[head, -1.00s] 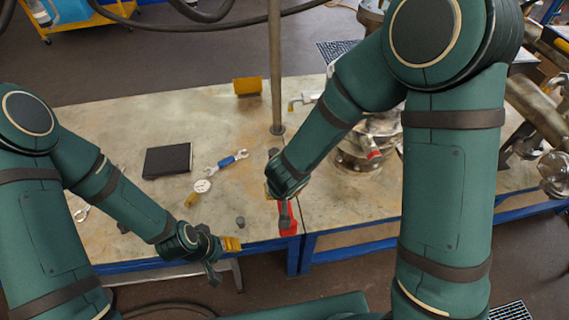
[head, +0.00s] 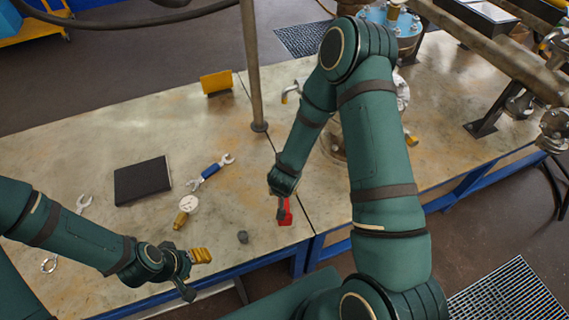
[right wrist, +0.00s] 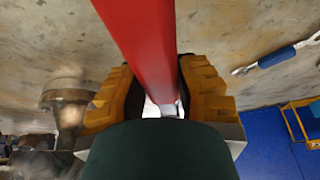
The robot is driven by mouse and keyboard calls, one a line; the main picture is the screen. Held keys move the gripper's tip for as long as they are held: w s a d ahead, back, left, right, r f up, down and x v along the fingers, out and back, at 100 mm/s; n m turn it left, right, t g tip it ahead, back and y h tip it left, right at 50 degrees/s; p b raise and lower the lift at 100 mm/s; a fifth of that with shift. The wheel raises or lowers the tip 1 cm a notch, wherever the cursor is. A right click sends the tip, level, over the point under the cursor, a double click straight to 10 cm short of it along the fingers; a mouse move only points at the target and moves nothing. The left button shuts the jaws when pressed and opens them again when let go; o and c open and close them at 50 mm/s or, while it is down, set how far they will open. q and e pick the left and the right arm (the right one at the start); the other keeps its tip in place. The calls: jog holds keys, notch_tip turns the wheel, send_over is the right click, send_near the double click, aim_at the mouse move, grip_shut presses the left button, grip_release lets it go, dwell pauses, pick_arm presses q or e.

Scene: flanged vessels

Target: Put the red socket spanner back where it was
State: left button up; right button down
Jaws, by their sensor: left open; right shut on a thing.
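The red socket spanner (head: 286,212) shows in the head view near the table's front edge, beside the seam between two table tops. My right gripper (head: 281,205) is shut on it. In the right wrist view the red bar (right wrist: 143,40) runs between the yellow-padded fingers of that gripper (right wrist: 158,98). I cannot tell whether the spanner touches the table. My left gripper (head: 194,272) is open and empty at the table's front edge, left of the spanner.
A metal post (head: 252,70) stands behind. My right arm partly hides the vessel.

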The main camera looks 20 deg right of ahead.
jog(key=shift+m, duration=0.4)
jog(key=d+f, duration=0.2)
jog(key=f, duration=0.1)
jog(key=d+f, duration=0.1)
jog(key=shift+w+f+b, duration=0.15)
jog(key=shift+f+b, duration=0.1)
jog(key=shift+b, duration=0.15)
jog(key=w+d, duration=0.2)
jog(key=w, duration=0.2)
jog(key=w+d+p, duration=0.1)
jog(key=w+d, duration=0.1)
jog(key=w, duration=0.2)
jog(key=w+d, duration=0.2)
jog(key=w, duration=0.3)
jog(key=shift+w+r, duration=0.1)
jog(key=shift+r, duration=0.05)
jog(key=shift+w+d+f+p, duration=0.2)
jog(key=shift+w+d+p, duration=0.05)
jog(key=shift+w+p, duration=0.2)
jog(key=shift+w+d, duration=0.15)
jog(key=shift+w, duration=0.15)
jog(key=shift+s+b+x, duration=0.2)
jog(key=shift+b+x, duration=0.25)
jog(key=shift+x, duration=1.3)
